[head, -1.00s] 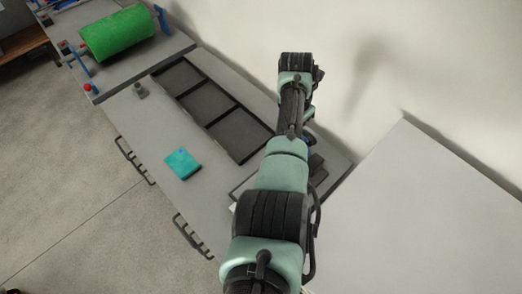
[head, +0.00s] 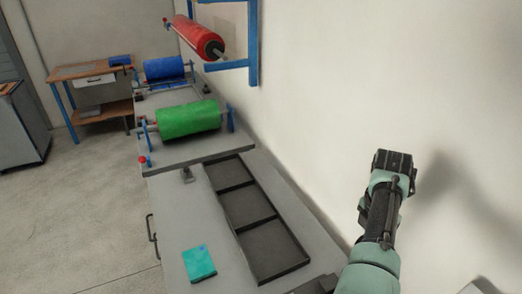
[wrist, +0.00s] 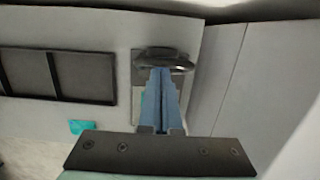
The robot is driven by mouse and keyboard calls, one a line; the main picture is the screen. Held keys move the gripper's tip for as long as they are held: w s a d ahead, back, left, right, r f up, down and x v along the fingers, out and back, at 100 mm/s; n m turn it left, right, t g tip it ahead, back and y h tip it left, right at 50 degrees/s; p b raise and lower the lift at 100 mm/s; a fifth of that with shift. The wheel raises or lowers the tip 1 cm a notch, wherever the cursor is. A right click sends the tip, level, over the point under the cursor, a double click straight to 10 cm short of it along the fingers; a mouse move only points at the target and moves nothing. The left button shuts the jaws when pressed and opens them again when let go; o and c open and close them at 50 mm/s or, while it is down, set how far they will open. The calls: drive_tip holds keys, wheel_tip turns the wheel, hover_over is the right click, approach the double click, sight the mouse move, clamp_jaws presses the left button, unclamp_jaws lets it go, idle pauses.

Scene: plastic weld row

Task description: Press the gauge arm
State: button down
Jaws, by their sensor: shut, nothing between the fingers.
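My gripper (wrist: 160,74) shows in the wrist view with its blue fingers together and nothing between them. The fingertips overlap, in that view, a dark rounded part (wrist: 180,61) on a small plate at the bench's end. This may be the gauge arm, but its shape is not clear. I cannot tell whether the fingertips touch it. In the head view my arm stands at the right and my fingers do not show. Only a dark edge (head: 318,286) of something at the bench's near end shows there.
A black tray with three compartments (head: 243,215) lies along the bench (head: 180,215), beside a teal pad (head: 199,263). A small grey block (head: 188,175) stands near the far end. Green (head: 188,119), blue (head: 165,68) and red (head: 198,37) rolls are farther back. A wall is at the right.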

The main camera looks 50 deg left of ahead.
drive_tip(key=shift+w+d+r+t, duration=0.15)
drive_tip(key=shift+w+d+r, duration=0.1)
drive_tip(key=shift+w, duration=0.2)
drive_tip(key=shift+w+d+r+t, duration=0.15)
drive_tip(key=shift+w+d, duration=0.1)
drive_tip(key=shift+w, duration=0.2)
drive_tip(key=shift+r, duration=0.4)
drive_tip(key=s+a+r, duration=0.1)
drive_tip(key=s+r, duration=0.2)
drive_tip(key=r, duration=0.8)
drive_tip(key=shift+s+a+g, duration=0.2)
drive_tip(key=shift+a+g, duration=0.1)
drive_tip(key=shift+g, duration=0.1)
drive_tip(key=shift+w, duration=0.1)
drive_tip(key=shift+r, duration=0.1)
